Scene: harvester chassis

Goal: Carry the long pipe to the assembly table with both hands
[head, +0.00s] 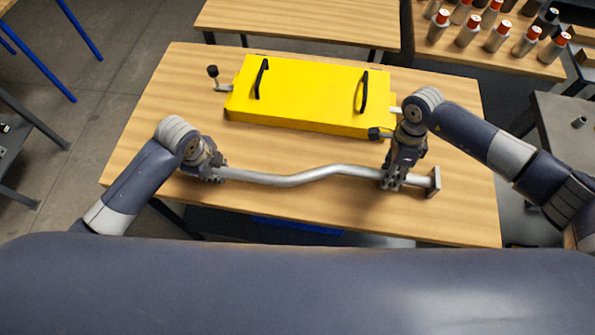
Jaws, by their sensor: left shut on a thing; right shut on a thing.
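The long pipe (290,180) is silver, with a bend in its middle and a flat square flange at its right end. It lies left to right over the front part of a wooden table (465,215). I cannot tell whether it touches the tabletop. My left gripper (213,176) is shut on the pipe at its left end and hides that tip. My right gripper (391,181) is shut on the pipe near its right end, just left of the flange.
A yellow box (310,95) with two black handles sits on the table behind the pipe. Another wooden table (300,22) stands beyond. Several red-topped bottles (468,32) stand at the back right. A grey bench (565,125) is at the right. Open floor (130,60) shows at the left.

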